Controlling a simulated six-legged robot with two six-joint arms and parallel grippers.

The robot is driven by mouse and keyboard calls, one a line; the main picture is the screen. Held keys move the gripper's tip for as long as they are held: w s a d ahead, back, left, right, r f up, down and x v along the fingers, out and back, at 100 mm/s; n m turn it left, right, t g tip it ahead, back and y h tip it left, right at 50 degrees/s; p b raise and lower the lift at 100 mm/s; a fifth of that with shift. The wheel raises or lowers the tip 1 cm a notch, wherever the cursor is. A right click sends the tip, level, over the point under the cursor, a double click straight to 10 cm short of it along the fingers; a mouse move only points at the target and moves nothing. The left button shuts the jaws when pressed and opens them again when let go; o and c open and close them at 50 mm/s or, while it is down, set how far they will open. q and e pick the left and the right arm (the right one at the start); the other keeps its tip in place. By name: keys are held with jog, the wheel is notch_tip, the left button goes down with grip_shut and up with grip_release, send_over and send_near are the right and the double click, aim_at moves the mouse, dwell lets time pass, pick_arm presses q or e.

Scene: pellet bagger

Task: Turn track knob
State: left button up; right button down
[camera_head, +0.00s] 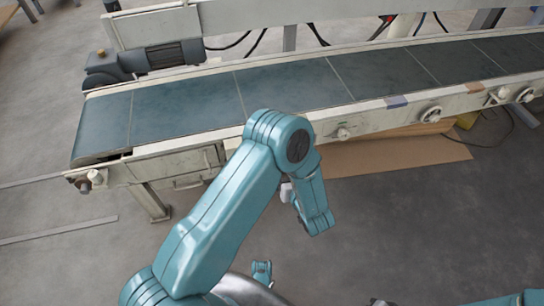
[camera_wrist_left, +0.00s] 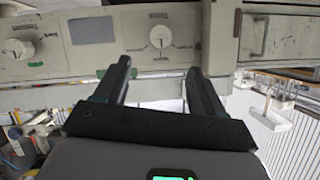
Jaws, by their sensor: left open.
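In the left wrist view a round pale knob (camera_wrist_left: 160,36) with a pointer line and printed scale marks sits on a worn cream panel. My left gripper (camera_wrist_left: 158,66) is open and empty, and the knob appears just beyond the gap between its fingertips, apart from them. A second pale knob (camera_wrist_left: 18,48) is at the far left of that panel. In the head view several knobs sit along the conveyor's side rail, one near the middle (camera_head: 343,133) and one further right (camera_head: 431,114). Which is the track knob is not readable.
The conveyor (camera_head: 290,86) with its dark green belt spans the head view. A motor (camera_head: 150,58) stands behind its left end. A flat cardboard sheet (camera_head: 400,155) lies on the floor under it. The grey floor in front is mostly clear.

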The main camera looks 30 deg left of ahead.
pick_arm(q)
jog(key=b+x, duration=0.4)
jog(key=x, duration=0.9)
jog(key=shift+a, duration=0.25)
pick_arm(e)
jog(key=shift+t, duration=0.4)
jog(key=f, duration=0.1)
jog(key=w+f, duration=0.1)
jog(key=f, duration=0.1)
jog(key=d+f, duration=0.1)
jog(key=f, duration=0.1)
jog(key=shift+w, duration=0.35)
pick_arm(q)
jog(key=shift+w+f, duration=0.1)
jog(key=shift+f, duration=0.05)
jog(key=c, duration=1.1)
jog(key=shift+o, duration=0.2)
